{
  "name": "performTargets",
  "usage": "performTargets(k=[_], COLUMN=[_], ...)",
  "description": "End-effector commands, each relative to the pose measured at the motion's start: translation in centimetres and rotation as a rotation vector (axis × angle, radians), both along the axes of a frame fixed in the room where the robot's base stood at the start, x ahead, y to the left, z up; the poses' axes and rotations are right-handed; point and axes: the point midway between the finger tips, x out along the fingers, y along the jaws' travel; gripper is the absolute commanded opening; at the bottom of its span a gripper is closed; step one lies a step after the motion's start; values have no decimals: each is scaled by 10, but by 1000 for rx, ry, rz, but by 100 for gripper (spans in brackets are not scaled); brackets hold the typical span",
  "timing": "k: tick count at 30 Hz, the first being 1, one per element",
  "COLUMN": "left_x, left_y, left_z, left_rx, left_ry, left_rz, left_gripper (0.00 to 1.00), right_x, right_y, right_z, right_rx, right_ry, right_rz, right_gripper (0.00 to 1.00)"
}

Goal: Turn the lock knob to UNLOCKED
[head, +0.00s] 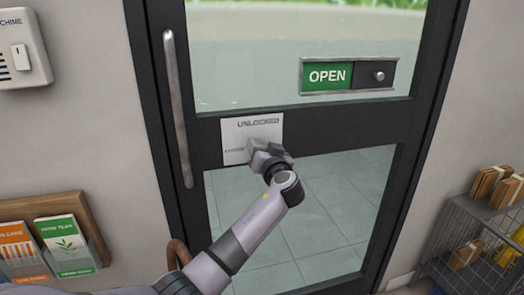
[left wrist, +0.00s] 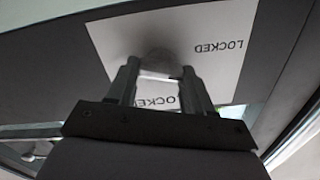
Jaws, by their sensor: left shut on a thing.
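The white lock plate (head: 270,125) is on the dark middle rail of the glass door. "UNLOCKED" is printed along its top, and a small, hard-to-read word is at its left. My left gripper (head: 262,155) is at the plate's lower part and hides the knob in the head view. In the left wrist view the plate (left wrist: 120,35) shows "LOCKED" to one side and a partly covered word between the fingers. My left gripper (left wrist: 160,78) is shut on the blurred grey lock knob (left wrist: 158,60). Which way the knob points cannot be told. My right gripper is not in view.
A long vertical door handle (head: 176,110) is left of the plate. An OPEN sign slider (head: 327,76) is above right. A leaflet rack (head: 50,205) is on the left wall. A wire basket (head: 470,235) with packages stands at right.

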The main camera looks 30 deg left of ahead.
Motion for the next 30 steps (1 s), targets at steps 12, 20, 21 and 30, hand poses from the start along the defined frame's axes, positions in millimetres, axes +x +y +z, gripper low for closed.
performTargets(k=[12,20,21,30], left_x=[2,2,2,3], left_y=[-1,-2,-2,-2], left_z=[0,0,0,-1], left_rx=[260,421,446,624], left_ry=[301,490,519,726], left_rz=[-1,-1,-1,-1], left_gripper=[21,21,21,21], right_x=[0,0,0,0], right_y=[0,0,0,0], right_z=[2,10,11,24], right_rx=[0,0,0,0], right_ry=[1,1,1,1], right_rz=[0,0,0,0], right_gripper=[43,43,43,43])
